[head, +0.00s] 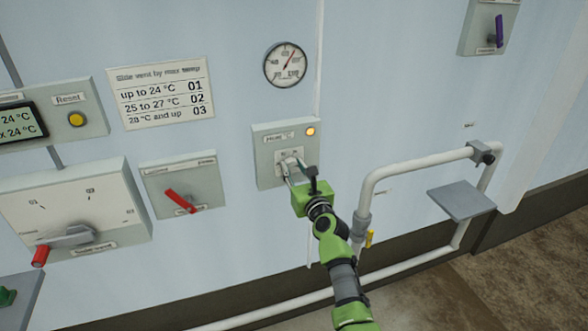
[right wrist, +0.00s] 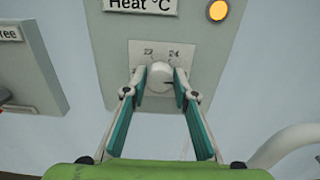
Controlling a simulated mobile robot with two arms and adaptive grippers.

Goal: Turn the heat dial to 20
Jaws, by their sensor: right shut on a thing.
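The heat dial is a small round white knob (right wrist: 160,77) on a pale scale plate, under a "Heat °C" label (right wrist: 141,5). The figures 22 and 24 show above it; the other scale figures are hidden or too small, and I cannot tell the setting. The grey heat panel (head: 264,147) shows mid-wall in the head view. My right gripper (right wrist: 160,83) is shut on the knob, one finger on each side. In the head view my right gripper (head: 293,168) covers most of the dial. My left gripper is not in view.
An amber lamp (head: 310,131) glows on the heat panel. A red-handled switch (head: 180,200) is to its left, a round gauge (head: 286,65) above. A white pipe (head: 410,165) and a grey shelf (head: 461,201) stand to the right of my arm. A notice (head: 160,93) hangs upper left.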

